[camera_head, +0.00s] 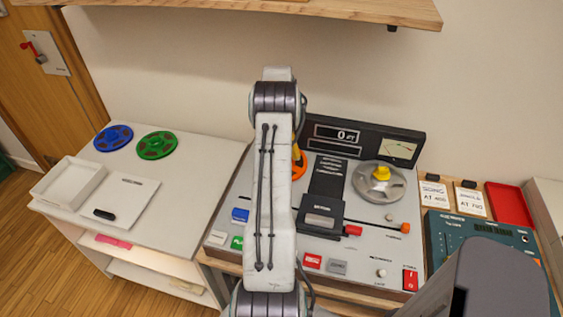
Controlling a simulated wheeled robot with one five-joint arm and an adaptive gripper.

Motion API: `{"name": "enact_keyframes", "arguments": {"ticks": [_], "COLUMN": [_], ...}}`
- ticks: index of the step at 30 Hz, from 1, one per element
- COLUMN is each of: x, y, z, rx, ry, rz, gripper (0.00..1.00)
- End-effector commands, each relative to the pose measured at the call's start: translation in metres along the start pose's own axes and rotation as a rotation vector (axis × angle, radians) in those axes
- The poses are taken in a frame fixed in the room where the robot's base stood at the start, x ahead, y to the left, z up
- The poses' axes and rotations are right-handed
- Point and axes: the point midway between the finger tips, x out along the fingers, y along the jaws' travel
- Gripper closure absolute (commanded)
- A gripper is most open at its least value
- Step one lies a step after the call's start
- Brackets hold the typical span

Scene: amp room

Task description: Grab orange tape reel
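An orange tape reel (298,168) sits on the left side of the tape machine (390,245). My upright arm link covers most of it, and only its right edge shows. My gripper is hidden behind my arm, so I cannot see its fingers or whether they touch the reel. A silver reel with a yellow hub (365,187) is on the machine's right side.
A blue reel (113,138) and a green reel (157,145) lie on the white table (195,190) at left, behind a white tray (68,184). A wooden shelf (350,8) overhangs the top. A red tray (509,204) and a teal device (470,232) are at right.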

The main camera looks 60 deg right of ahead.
Motion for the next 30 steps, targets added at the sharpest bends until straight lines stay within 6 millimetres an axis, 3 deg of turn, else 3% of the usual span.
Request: {"name": "enact_keyframes", "arguments": {"ticks": [15,26,30], "x": [0.05,0.057,0.056], "y": [0.004,0.004,0.004], "z": [-0.001,0.0,0.0], "rx": [-0.003,-0.003,-0.003], "ry": [0.0,0.0,0.0], "rz": [0.001,0.0,0.0], "gripper": [0.0,0.0,0.13]}}
